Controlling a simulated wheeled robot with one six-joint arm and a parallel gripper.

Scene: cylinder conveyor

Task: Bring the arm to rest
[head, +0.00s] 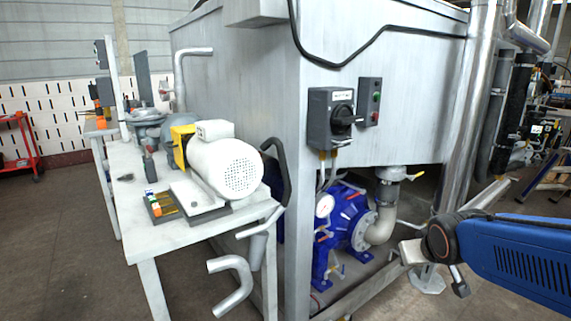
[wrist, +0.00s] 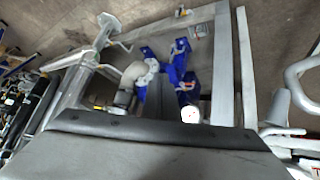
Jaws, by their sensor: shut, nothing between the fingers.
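My arm (head: 520,262) reaches in from the right edge in the head view, with a blue link and a dark round joint. Its end shows only in part there, low in front of the big metal tank. In the wrist view a broad grey body with a black edge fills the bottom. The narrow grey fingers of my gripper (wrist: 161,97) appear to stick up from it, shut and empty. They point towards a blue pump (wrist: 180,68), with no contact to be seen. The same blue pump (head: 345,222) stands under the tank in the head view.
The metal tank (head: 235,90) carries a black switch box (head: 331,118). A light workbench (head: 120,205) at left bears a white motor (head: 225,165) and small parts. Bent pipes (head: 232,288) jut out by the bench. Open floor (head: 60,240) lies at left.

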